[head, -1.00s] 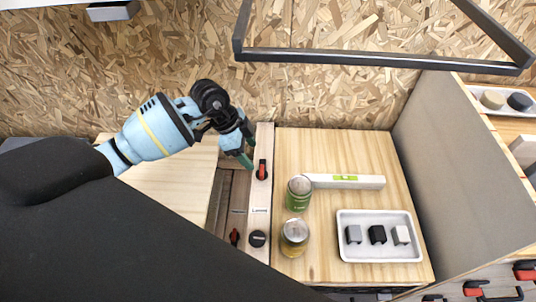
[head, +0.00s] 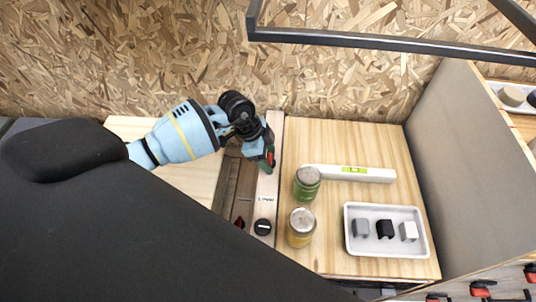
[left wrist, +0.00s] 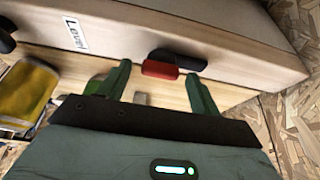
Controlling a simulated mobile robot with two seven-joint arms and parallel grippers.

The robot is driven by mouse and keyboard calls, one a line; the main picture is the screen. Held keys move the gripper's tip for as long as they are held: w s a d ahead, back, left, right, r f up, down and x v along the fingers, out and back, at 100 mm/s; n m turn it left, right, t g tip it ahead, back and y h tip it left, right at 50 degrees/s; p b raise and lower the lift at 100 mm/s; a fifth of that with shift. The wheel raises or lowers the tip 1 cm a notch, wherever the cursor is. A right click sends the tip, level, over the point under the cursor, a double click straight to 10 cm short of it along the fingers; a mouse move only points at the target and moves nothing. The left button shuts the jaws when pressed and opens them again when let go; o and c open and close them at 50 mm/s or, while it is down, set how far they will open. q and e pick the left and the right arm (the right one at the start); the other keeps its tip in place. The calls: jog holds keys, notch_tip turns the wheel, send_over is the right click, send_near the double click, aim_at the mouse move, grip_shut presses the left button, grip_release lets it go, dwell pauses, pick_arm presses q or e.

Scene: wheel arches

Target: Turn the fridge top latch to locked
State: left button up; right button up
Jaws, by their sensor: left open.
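A latch with a red and black handle (head: 270,157) sits on a pale strip (head: 268,196) of the cabinet top and is partly hidden by my left gripper (head: 267,164). In the left wrist view the latch's red end (left wrist: 160,69) shows between the two green fingers of my left gripper (left wrist: 157,75), with the black part behind it. The fingers are open, one on each side of the red end; I cannot tell whether they touch it. My right gripper is not in view.
A green can (head: 307,184), a yellow can (head: 300,228), a spirit level (head: 350,173) and a white tray (head: 365,253) stand right. A dark frame (head: 370,42) hangs above.

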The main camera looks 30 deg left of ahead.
pick_arm(q)
jog(key=c, duration=1)
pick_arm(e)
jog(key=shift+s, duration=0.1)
